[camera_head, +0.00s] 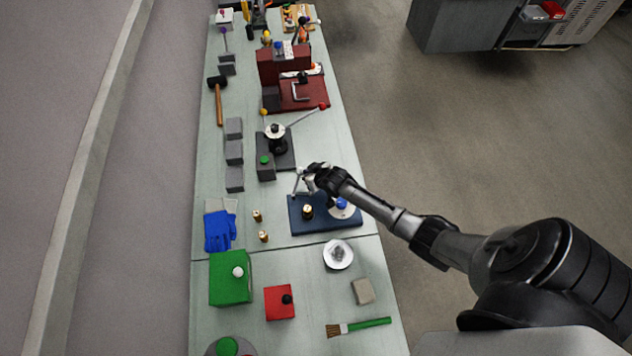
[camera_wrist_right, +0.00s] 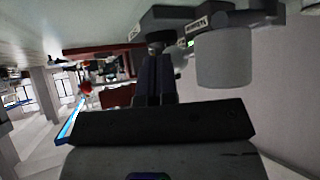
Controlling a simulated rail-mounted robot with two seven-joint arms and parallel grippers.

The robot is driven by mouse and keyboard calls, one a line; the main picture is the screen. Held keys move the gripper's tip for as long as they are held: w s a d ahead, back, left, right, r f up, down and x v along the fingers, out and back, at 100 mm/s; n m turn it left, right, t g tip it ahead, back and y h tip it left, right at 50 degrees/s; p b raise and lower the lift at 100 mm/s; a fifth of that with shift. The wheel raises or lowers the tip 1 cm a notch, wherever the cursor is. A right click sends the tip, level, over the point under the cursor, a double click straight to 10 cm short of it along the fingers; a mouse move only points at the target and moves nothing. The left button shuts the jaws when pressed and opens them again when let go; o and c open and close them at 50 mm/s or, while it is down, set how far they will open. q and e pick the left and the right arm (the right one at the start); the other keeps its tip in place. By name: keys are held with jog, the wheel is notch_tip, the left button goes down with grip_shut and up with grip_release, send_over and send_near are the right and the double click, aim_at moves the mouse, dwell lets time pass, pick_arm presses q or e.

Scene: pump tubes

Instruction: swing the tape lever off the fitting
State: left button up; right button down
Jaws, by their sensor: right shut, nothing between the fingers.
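A dark blue base plate (camera_head: 322,226) lies on the bench in the head view. It carries a brass fitting (camera_head: 307,212), a white disc with a blue knob (camera_head: 341,203), and a thin silver lever-like part (camera_head: 298,182) at its far left corner. My right gripper (camera_head: 312,171) is shut and empty, just above and beside the silver part. I cannot tell whether they touch. The gripper and forearm hide part of the plate's far side. In the right wrist view the dark fingers (camera_wrist_right: 158,80) are together. A grey cylinder (camera_wrist_right: 223,57) is close to their right. My left gripper is out of view.
Two loose brass fittings (camera_head: 260,226) stand left of the plate. A black device with a red-tipped handle (camera_head: 307,117) stands beyond it. A white dish (camera_head: 338,254), green box (camera_head: 230,278), red box (camera_head: 279,303) and brush (camera_head: 360,327) are nearer. Floor lies open right of the bench.

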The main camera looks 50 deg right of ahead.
dwell(0.5)
jog(key=shift+s, duration=0.1)
jog(key=s, duration=0.1)
jog(key=s+p, duration=0.1)
jog(key=s, duration=0.2)
jog(key=shift+s+d+f+p, duration=0.1)
jog(key=shift+s+d+p, duration=0.2)
jog(key=shift+d, duration=0.1)
jog(key=s+d+r, duration=0.1)
jog(key=s+r, duration=0.5)
jog(key=shift+s+d, duration=0.15)
jog(key=shift+s, duration=0.1)
